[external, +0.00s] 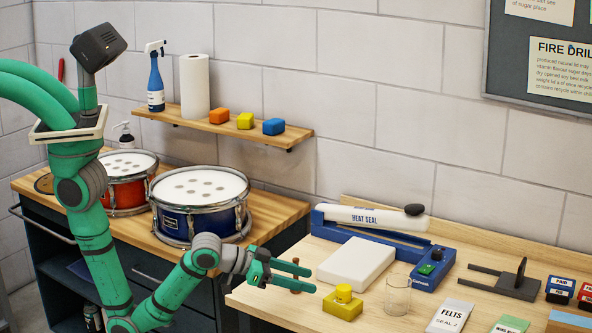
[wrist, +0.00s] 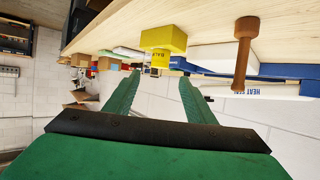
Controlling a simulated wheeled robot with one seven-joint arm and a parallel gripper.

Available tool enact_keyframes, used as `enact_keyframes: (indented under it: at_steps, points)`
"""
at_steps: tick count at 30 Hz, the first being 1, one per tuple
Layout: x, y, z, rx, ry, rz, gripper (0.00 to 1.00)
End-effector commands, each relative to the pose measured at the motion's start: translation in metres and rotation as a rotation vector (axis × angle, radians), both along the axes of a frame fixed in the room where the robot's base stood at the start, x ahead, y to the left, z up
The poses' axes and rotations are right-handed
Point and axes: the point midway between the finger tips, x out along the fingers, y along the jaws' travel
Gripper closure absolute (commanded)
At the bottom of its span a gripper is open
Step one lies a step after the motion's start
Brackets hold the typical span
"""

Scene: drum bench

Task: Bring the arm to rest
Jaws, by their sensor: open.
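My green arm (external: 92,235) rises at the left, bends down and reaches right, low in front of the benches. My gripper (external: 303,277) is at the near left edge of the light wood bench (external: 262,300). In the wrist view my gripper (wrist: 160,80) has its two green fingers apart with nothing between them. A yellow block with a round knob (external: 343,301) sits to the gripper's right.
The bench also holds a white slab (external: 356,264), a blue heat sealer (external: 432,270), a clear glass (external: 398,296) and a felts packet (external: 450,317). A red drum (external: 127,190) and blue drum (external: 200,222) stand on the left bench, under a shelf (external: 225,128).

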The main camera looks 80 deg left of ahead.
Motion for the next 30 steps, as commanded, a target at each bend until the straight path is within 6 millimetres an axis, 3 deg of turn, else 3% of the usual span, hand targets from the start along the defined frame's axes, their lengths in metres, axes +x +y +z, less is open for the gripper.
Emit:
enact_keyframes:
  at_steps: [14, 17, 24, 30]
  points:
    - [-0.006, -0.004, -0.007, -0.013, 0.003, -0.013, 0.5]
    - [-0.021, -0.015, -0.022, -0.05, 0.011, -0.044, 0.5]
    - [-0.085, -0.041, -0.071, -0.21, 0.044, -0.139, 0.5]
    - [-0.13, -0.028, -0.104, -0.28, 0.049, -0.163, 0.5]
